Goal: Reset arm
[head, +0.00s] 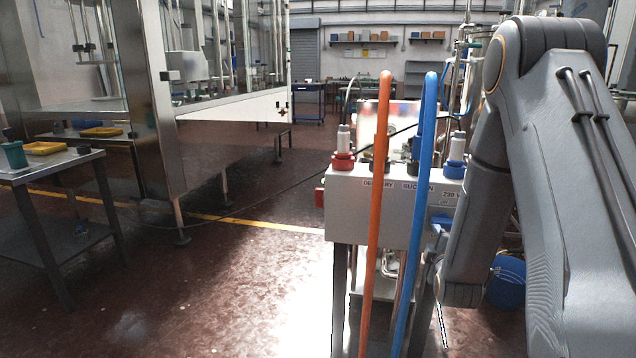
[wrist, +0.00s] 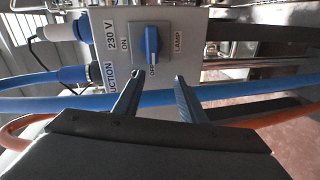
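My arm (head: 560,150) fills the right side of the head view, folded down beside the grey control box (head: 345,205). My gripper (wrist: 155,100) shows in the wrist view with its two dark fingers apart and nothing between them. Its fingertips point at the box face, just below a blue rotary switch (wrist: 152,44) marked ON, OFF and LAMP. The switch pointer is toward OFF. I cannot tell whether the fingertips touch the box. In the head view, the gripper is mostly hidden behind my arm and the box.
An orange hose (head: 376,220) and a blue hose (head: 420,220) rise in front of the box; the blue hose (wrist: 240,90) passes close to the fingers. A glazed machine (head: 160,90) and a side table (head: 60,165) stand left. Open floor (head: 240,270) lies between.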

